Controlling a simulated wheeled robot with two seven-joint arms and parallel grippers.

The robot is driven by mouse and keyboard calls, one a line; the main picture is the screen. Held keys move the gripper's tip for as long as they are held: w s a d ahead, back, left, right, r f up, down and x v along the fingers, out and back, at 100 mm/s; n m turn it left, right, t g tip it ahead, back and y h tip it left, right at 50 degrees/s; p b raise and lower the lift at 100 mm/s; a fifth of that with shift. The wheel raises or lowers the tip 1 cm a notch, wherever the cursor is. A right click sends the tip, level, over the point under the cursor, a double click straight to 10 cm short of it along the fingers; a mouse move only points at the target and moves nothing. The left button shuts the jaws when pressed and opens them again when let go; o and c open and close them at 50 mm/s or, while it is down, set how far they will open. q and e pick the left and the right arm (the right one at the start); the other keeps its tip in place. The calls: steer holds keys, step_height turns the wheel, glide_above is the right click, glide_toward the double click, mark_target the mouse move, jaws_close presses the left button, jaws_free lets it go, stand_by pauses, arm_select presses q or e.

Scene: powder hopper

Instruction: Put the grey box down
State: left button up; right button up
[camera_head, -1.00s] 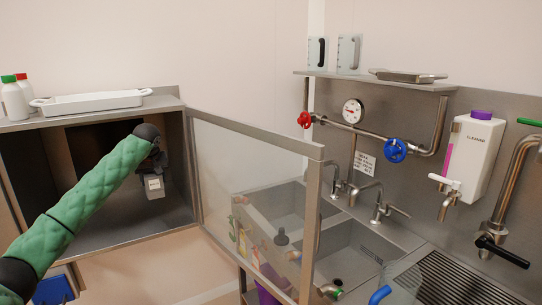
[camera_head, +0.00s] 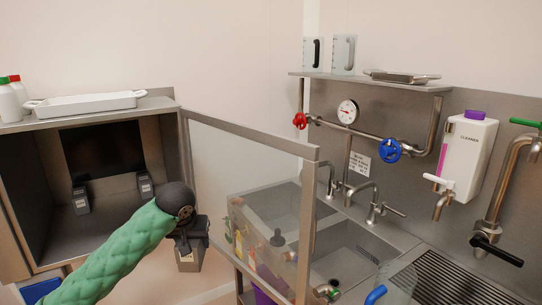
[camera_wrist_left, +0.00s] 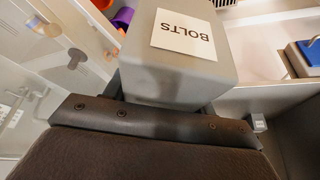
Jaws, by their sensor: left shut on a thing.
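The grey box (camera_head: 189,262) hangs below my left gripper (camera_head: 187,240), in front of the cabinet and to the left of the glass door. The gripper is shut on it. In the left wrist view the grey box (camera_wrist_left: 175,80) carries a white label reading "BOLTS", which appears upside down. The place where the fingers meet the box is mostly hidden. Nothing is seen touching the underside of the box. My right gripper is not in view.
The open steel cabinet (camera_head: 171,150) holds two small dark labelled items, left (camera_head: 81,201) and right (camera_head: 145,186). Its floor between them looks clear. A white tray (camera_head: 85,104) sits on top. The framed glass door (camera_head: 250,140) stands right of the box, before the sinks (camera_head: 345,245).

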mark_target(195, 271)
arm_select(q)
steer(key=s+f, duration=0.2)
steer(key=f, duration=0.1)
steer(key=s+d+f, duration=0.1)
steer(key=s+f, duration=0.2)
steer(key=shift+s+d, duration=0.2)
steer(key=s+f, duration=0.7)
steer(key=f, duration=0.4)
steer(key=shift+f, duration=0.3)
